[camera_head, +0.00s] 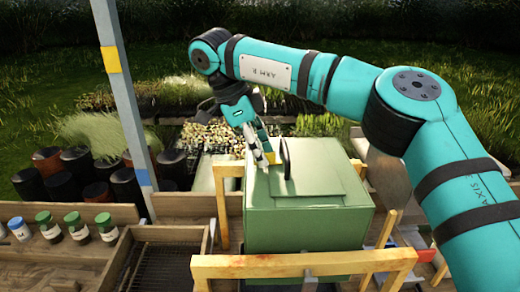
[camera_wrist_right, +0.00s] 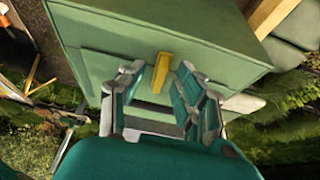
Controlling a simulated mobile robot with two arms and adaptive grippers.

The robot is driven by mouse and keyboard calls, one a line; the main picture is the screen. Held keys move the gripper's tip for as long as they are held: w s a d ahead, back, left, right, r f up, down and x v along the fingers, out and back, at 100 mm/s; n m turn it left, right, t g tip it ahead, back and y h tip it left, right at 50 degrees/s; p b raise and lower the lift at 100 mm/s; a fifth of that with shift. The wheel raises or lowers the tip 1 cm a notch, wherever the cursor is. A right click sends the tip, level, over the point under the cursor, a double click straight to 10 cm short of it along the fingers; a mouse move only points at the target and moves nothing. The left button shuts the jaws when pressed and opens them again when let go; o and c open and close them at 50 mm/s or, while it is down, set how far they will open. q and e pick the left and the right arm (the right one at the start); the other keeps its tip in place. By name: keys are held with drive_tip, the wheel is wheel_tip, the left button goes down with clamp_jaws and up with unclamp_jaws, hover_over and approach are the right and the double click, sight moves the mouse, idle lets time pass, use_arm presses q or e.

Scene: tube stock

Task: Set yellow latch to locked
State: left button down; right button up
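My right gripper (camera_wrist_right: 158,86) is open, with one finger on each side of the latch. I cannot tell whether either finger touches it. In the head view the green box (camera_head: 310,222) has a lid with a black handle, and my right gripper (camera_head: 264,156) reaches down at its far left edge. The latch is not clear there. My left gripper is not in view.
Wooden rails (camera_head: 300,264) frame the box at the front and sides. Several capped bottles (camera_head: 76,226) stand on a wooden bench to the left, beside a dark-floored tray (camera_head: 125,262). A grey post (camera_head: 125,100) rises at left. Dark pots and plants lie behind.

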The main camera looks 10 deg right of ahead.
drive_tip(key=v, duration=0.7)
drive_tip(key=shift+r, duration=0.25)
idle(0.3)
